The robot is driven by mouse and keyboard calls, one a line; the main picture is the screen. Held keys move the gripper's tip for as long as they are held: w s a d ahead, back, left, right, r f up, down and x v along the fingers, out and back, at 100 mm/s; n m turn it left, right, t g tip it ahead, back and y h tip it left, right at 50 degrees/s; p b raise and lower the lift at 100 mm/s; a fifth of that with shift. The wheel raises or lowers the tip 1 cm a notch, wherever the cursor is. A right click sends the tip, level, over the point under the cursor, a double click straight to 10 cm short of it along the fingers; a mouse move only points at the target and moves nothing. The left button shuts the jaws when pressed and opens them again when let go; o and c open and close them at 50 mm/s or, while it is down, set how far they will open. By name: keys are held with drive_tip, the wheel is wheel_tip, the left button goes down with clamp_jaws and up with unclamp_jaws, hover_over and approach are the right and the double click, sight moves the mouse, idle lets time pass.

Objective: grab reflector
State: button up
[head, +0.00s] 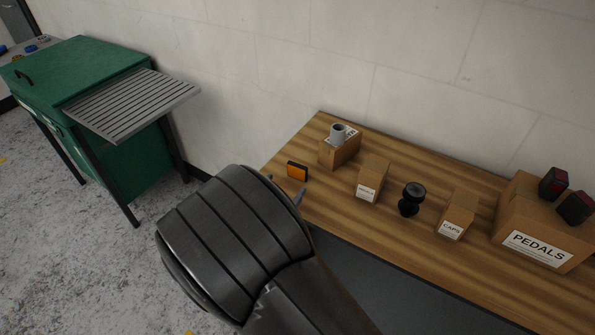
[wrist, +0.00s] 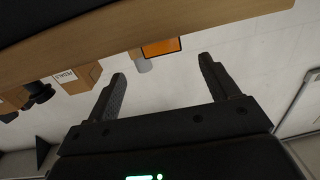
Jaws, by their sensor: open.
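The reflector (head: 297,171) is a small orange block with a dark frame. It stands near the left end of the wooden table in the head view. In the wrist view the orange reflector (wrist: 161,47) shows beyond the fingertips, roughly midway between them and partly cut off by the table edge. My gripper (wrist: 160,66) is open and empty, with its two dark fingers apart. In the head view my dark arm hides most of the gripper, and only a fingertip (head: 299,197) shows just below the reflector. I see no contact between them.
On the wooden table (head: 330,216) stand a box with a grey cup (head: 339,134), a small box (head: 371,180), a black round-topped part (head: 411,198), a CAPS box (head: 456,215) and a PEDALS box (head: 540,225) with pedals on top. A green cabinet (head: 75,75) stands left.

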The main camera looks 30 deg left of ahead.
sight(296, 167)
drive_tip(key=w, duration=0.8)
drive_tip(key=shift+w+a+r, duration=0.2)
drive_tip(key=shift+w+a, duration=0.15)
drive_tip(key=shift+w, duration=0.05)
drive_tip(key=c, duration=1.1)
drive_tip(key=shift+o, duration=0.2)
drive_tip(key=shift+r, duration=0.2)
